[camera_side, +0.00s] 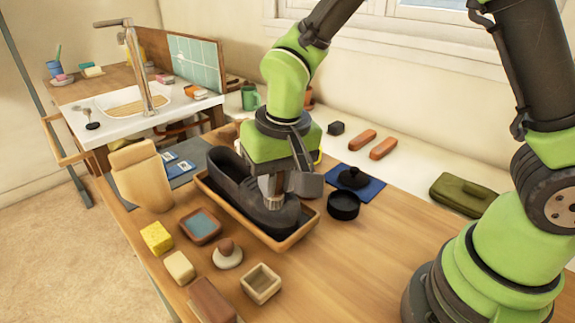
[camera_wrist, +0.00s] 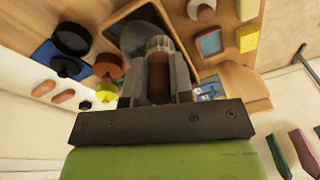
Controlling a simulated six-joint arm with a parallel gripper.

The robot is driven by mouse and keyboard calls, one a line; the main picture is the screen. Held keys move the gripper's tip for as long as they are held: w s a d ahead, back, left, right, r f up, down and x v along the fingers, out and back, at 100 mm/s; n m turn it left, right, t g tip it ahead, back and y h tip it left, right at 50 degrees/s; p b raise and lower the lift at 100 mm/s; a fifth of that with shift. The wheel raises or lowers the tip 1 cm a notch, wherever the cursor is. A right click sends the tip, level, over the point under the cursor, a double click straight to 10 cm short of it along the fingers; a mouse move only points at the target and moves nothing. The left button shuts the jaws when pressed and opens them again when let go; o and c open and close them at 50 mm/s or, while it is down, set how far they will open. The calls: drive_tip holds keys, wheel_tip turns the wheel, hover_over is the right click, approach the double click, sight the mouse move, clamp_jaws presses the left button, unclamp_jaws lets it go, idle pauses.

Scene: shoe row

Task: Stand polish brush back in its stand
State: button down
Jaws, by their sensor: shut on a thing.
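My gripper (camera_side: 277,185) is shut on the polish brush, holding it upright over the toe end of a dark grey shoe (camera_side: 232,170). In the wrist view my gripper (camera_wrist: 158,85) has its fingers on either side of the polish brush (camera_wrist: 159,70), which shows a brown handle and a pale ridged band. I cannot tell whether the brush touches the shoe. A small square, open-topped wooden holder (camera_side: 261,283), which looks like the stand, is on the table in front of the shoe tray. It looks empty in the side view.
The shoe lies in a wooden tray (camera_side: 285,243). Near it are a round white piece with a brown knob (camera_side: 227,253), a blue-lined dish (camera_side: 201,226), a yellow sponge (camera_side: 156,238) and a brown block (camera_side: 211,300). A black open tin (camera_side: 343,206) is right of the tray.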

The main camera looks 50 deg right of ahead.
drive_tip(key=s+a+f+g, duration=0.1)
drive_tip(key=s+a+f, duration=0.1)
drive_tip(key=a+f, duration=0.2)
drive_tip(key=shift+s+a+f+g, duration=0.2)
drive_tip(key=shift+s+a+g, duration=0.1)
drive_tip(key=shift+a, duration=0.95)
drive_tip(key=shift+f, duration=2.3)
drive_tip(key=shift+f, duration=0.1)
drive_tip(key=shift+f, duration=0.5)
drive_tip(key=shift+f, duration=0.1)
drive_tip(key=shift+f, duration=0.5)
drive_tip(key=shift+f, duration=0.3)
